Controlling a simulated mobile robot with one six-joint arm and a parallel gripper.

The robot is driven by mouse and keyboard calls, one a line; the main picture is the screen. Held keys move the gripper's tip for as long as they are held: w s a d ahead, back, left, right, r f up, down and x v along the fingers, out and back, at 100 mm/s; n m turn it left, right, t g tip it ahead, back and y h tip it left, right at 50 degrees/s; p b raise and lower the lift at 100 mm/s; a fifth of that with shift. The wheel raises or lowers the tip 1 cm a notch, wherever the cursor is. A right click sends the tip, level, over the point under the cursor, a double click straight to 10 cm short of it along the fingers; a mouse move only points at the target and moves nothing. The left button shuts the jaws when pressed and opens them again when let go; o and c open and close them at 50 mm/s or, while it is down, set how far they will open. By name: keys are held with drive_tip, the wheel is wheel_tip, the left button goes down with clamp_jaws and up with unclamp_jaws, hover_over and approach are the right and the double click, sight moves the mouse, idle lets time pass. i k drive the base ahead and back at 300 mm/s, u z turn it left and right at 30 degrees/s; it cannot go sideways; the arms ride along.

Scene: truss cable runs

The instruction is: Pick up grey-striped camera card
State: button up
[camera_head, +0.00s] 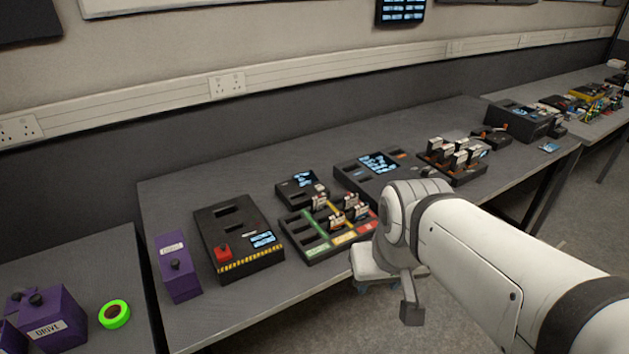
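Several small upright cards with white labels stand in a black tray (314,254) with green, yellow and red strips, near the middle of the table. More upright cards (459,158) stand in a dark rack farther right. The stripe colours are too small to tell, so I cannot pick out the grey-striped camera card. My gripper (411,308) hangs at the table's front edge, to the right of and nearer than the coloured tray. Only part of its fingers shows; I cannot see whether it is open or holds anything. My arm hides part of the table behind it.
On the grey table (220,315) are a black box with a red button (222,253), a purple box (178,267), a small screen unit (298,188) and a larger one (372,168). A green tape roll (114,314) lies at the lower left.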

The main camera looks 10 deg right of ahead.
sight(318, 203)
drive_tip(key=u, duration=0.15)
drive_tip(key=i, duration=0.9)
drive_tip(key=z, duration=0.1)
